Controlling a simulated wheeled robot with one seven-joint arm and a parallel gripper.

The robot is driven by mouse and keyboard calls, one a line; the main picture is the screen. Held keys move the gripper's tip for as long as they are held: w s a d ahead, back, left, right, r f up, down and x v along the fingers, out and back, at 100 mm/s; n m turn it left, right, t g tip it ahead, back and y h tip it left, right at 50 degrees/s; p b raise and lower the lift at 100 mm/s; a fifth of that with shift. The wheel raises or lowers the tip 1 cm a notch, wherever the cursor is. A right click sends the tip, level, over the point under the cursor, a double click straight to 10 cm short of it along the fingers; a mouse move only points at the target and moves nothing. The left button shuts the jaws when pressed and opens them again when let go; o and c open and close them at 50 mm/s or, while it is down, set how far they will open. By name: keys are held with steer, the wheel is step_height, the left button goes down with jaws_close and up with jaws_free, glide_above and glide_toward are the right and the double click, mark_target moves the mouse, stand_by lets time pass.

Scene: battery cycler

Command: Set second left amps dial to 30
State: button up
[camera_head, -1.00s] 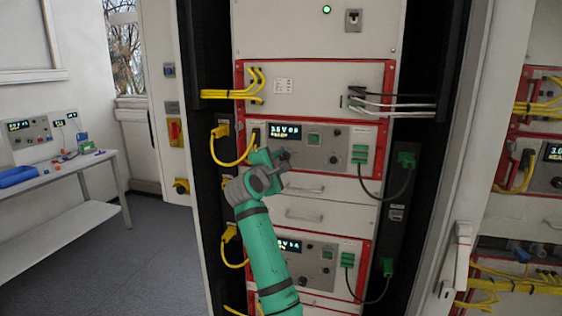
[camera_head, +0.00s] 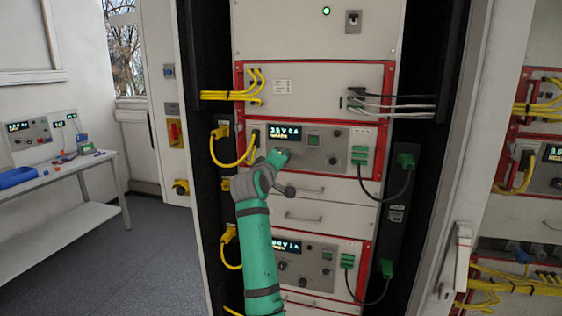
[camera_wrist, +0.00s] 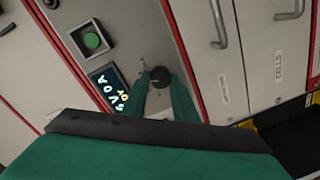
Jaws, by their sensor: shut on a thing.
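The upper cycler unit (camera_head: 348,140) has a lit display (camera_head: 284,132), a green button and black dials. My gripper (camera_head: 280,157) is at the dial just below the display. In the wrist view my gripper's two green fingers (camera_wrist: 166,88) are on either side of a black round dial (camera_wrist: 159,77) and shut on it. The wrist view shows the display (camera_wrist: 107,92) beside the dial, rotated, with its reading hard to make out. The head view hides the dial behind my gripper. Another dial (camera_head: 333,160) is free at the right of the panel.
A similar lower unit (camera_head: 318,268) sits below, with its own display. Yellow cables (camera_head: 232,158) hang at the left and a dark cable with green plugs (camera_head: 384,194) at the right. Drawer handles (camera_head: 303,216) stick out under the upper unit.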

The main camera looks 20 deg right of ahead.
steer(key=shift+s+d+f+m+t+y, duration=0.1)
steer(key=shift+m+t+y, duration=0.05)
steer(key=shift+m, duration=1.6)
steer(key=shift+d+m+t+y, duration=0.1)
steer(key=shift+m+t+y, duration=0.05)
steer(key=shift+m, duration=1.6)
steer(key=o, duration=1)
steer(key=shift+o, duration=0.2)
steer(key=shift+a, duration=0.1)
steer(key=v, duration=1)
steer(key=shift+s, duration=0.4)
steer(key=shift+a, duration=0.15)
